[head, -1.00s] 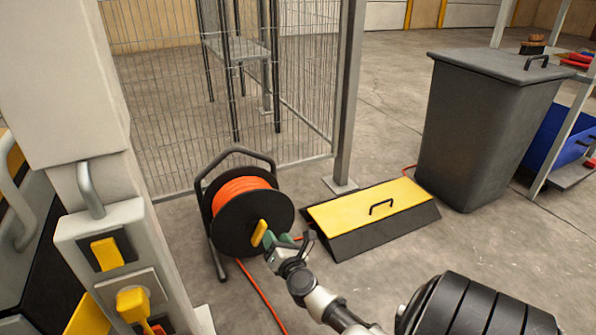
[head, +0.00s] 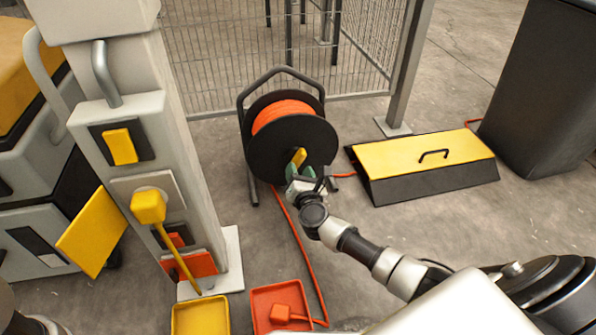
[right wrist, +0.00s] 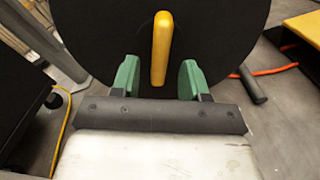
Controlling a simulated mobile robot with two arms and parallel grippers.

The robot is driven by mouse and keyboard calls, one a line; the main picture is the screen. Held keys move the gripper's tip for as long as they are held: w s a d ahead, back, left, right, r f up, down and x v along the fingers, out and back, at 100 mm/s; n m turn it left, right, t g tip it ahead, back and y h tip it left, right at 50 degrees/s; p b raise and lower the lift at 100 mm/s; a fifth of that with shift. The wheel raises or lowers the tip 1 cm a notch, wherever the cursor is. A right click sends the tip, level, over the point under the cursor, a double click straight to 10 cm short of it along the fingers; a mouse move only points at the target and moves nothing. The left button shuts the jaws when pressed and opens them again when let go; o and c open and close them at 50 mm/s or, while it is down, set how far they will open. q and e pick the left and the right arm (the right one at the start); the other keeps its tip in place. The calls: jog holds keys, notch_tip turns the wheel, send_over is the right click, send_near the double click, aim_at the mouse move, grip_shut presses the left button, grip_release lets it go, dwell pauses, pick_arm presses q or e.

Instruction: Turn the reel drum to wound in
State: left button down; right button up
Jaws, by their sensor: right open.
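The cable reel has a black drum (head: 275,152) wound with orange cable (head: 283,112), on a black stand near the mesh fence. Its yellow handle (head: 299,158) sticks out from the drum face. In the right wrist view the handle (right wrist: 161,48) looks nearly upright. My right gripper (head: 303,174) is at the handle, with its green fingertips apart. In the right wrist view the gripper (right wrist: 158,79) has one finger on each side of the handle's lower part, with a gap on both sides. My left gripper is not seen.
A grey post (head: 138,95) with a yellow plug (head: 148,206) stands left of the reel. A yellow-topped black ramp box (head: 425,155) lies right. Red (head: 262,300) and yellow (head: 202,318) trays are on the floor in front. Orange cable runs from the reel across the floor.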

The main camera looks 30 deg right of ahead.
aim_at(291, 144)
jog(key=shift+b+x, duration=0.45)
jog(key=shift+x, duration=1)
jog(key=shift+c, duration=0.3)
grip_shut()
